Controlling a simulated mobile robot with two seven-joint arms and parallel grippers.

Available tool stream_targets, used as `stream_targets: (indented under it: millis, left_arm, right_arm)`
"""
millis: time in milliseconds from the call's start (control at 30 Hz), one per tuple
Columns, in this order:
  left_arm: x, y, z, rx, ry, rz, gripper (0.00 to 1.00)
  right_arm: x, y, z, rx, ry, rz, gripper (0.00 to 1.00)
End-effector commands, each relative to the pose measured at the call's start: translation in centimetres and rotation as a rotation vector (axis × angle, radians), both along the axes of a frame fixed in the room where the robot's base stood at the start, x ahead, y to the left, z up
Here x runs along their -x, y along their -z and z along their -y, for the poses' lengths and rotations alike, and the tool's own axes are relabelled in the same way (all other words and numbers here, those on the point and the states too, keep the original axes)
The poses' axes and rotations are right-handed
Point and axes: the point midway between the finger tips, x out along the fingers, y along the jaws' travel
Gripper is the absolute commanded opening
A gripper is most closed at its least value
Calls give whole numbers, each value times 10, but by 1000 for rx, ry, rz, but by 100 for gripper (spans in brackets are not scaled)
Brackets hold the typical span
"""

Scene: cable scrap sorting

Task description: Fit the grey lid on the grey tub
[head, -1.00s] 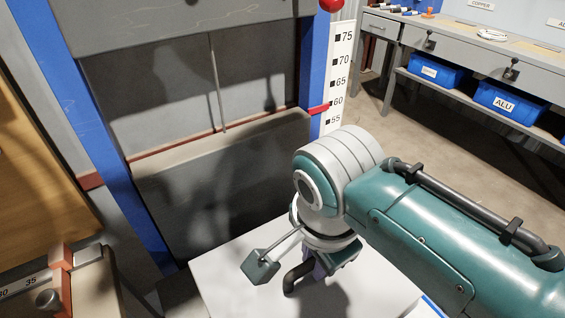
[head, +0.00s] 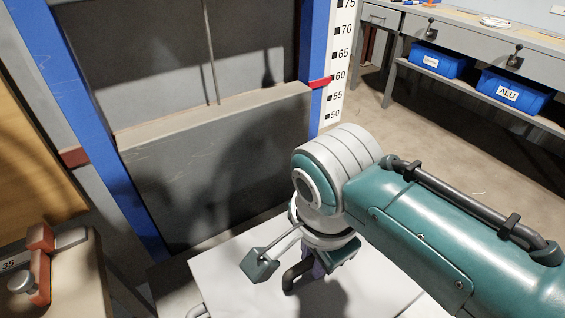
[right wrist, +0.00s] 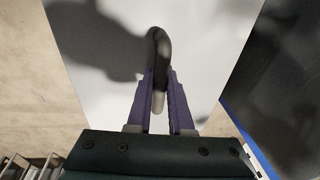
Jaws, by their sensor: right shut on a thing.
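A flat, pale grey panel (head: 222,278), which looks like the lid, lies below my right gripper and also fills the middle of the right wrist view (right wrist: 205,60). A black, curved handle (head: 290,279) rises from it. My right gripper (right wrist: 160,82), with purple fingers, is shut on this handle; in the head view the gripper (head: 316,268) is partly hidden by my wrist. I cannot make out the tub's walls under the panel, nor whether the panel rests on it. My left gripper is in neither current view.
A grey machine panel (head: 220,150) between blue posts stands close behind the lid. A height scale (head: 338,70) is on the right post. An orange clamp (head: 40,265) sits at the left. A bench (head: 460,35) with blue bins (head: 515,92) stands at the back right, with clear floor before it.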

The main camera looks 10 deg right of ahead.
Motion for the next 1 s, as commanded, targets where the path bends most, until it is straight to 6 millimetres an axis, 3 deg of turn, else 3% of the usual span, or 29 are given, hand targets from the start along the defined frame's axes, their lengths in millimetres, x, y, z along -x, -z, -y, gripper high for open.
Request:
stream_targets:
  millis: [867, 900, 1000]
  left_arm:
    - [-1, -5, 0, 2, -1, 2, 50]
    - [-1, -5, 0, 0, 0, 2, 50]
    - [-1, -5, -1, -2, 1, 2, 50]
  right_arm:
    - [0, -1, -2, 0, -1, 2, 0]
    - [0, -1, -2, 0, -1, 2, 20]
    - [0, -1, -2, 0, -1, 2, 31]
